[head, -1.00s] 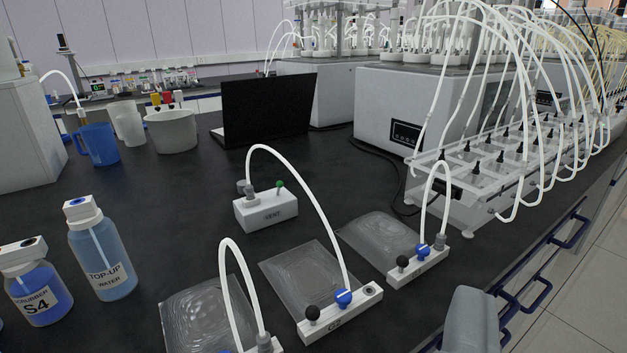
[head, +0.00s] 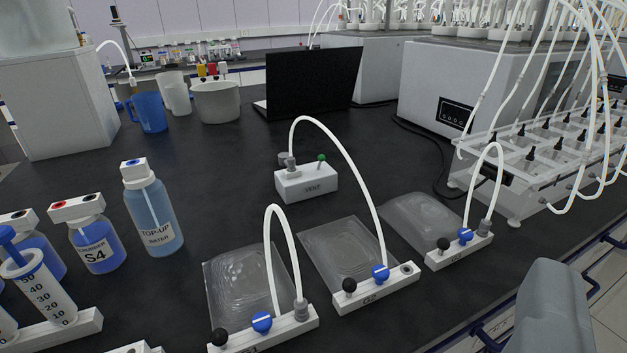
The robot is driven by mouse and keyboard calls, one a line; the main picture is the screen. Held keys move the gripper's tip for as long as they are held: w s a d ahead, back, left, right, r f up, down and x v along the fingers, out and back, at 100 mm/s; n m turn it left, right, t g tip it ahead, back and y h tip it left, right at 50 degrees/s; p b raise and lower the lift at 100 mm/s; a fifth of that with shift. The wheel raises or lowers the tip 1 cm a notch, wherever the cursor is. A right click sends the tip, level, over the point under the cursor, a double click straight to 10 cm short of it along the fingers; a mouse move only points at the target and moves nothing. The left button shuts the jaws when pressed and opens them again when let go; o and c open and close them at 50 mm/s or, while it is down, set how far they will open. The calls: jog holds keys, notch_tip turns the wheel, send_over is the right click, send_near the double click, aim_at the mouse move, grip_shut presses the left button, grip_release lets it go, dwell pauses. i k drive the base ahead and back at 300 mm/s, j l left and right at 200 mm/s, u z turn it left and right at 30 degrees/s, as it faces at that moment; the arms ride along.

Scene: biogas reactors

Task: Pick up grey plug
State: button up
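Grey plugs show at the tube ends. One grey plug (head: 291,164) sits on the left of the white VENT block (head: 307,184), at one end of a white tube (head: 345,155) that arches to the G2 block (head: 376,292). A second grey plug (head: 301,309) is on the front left block (head: 264,333), and a third grey plug (head: 485,227) is on the right block (head: 458,252). The G2 block has an open dark hole at its right end. Which plug is meant is unclear. My gripper's fingers are not in view; a grey rounded part, probably of my arm, shows at lower right.
Clear gas bags (head: 345,250) lie behind the blocks. The TOP-UP WATER bottle (head: 152,212), S4 bottle (head: 97,245) and a syringe (head: 40,288) stand left. A laptop (head: 312,82) and tubed reactors are behind. Bare black bench lies between bottles and VENT block.

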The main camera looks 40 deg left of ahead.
aim_at(291, 165)
jog(key=i+l+u, duration=0.25)
jog(key=i+l, duration=0.5)
